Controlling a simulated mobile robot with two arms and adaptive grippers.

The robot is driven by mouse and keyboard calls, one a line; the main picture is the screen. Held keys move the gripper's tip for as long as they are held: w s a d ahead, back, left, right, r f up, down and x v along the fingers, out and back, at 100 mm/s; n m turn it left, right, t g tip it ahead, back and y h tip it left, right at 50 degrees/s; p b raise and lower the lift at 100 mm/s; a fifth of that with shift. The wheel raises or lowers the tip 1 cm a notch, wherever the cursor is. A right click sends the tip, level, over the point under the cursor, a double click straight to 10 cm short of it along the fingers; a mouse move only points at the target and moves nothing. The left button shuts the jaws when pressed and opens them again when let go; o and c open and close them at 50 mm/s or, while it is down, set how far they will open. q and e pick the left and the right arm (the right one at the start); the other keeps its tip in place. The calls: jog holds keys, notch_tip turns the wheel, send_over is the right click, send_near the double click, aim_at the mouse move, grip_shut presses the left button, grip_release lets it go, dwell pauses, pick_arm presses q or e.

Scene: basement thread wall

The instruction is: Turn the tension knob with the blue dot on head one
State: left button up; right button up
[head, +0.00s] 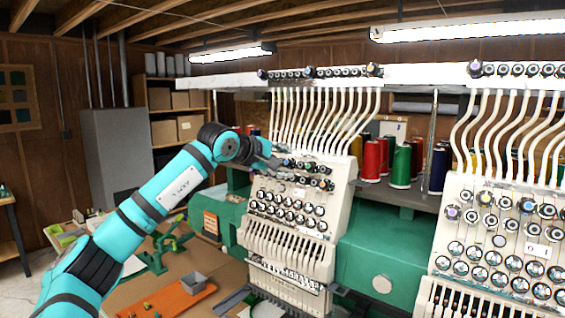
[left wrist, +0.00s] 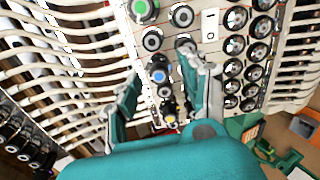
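The left embroidery head (head: 297,230) is a cream panel with rows of black and silver tension knobs. In the left wrist view, a dark knob with a blue dot (left wrist: 160,75) lies between the fingers of my left gripper (left wrist: 161,64). The fingers stand apart, with a gap to the knob on both sides. I cannot tell how deep they reach around it. In the head view my left gripper (head: 277,163) is at the upper knob rows and hides some of them. The blue dot cannot be made out there. My right gripper is not in view.
A green-dot knob (left wrist: 144,9), plain dark knobs (left wrist: 152,39) and a yellow-marked knob (left wrist: 170,109) sit close by. White thread tubes (head: 318,115) rise above the panel. A second head (head: 505,240) stands at right. Thread cones (head: 402,165) stand behind.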

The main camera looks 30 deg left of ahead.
pick_arm(q)
jog(key=v, duration=1.2)
dwell(0.4)
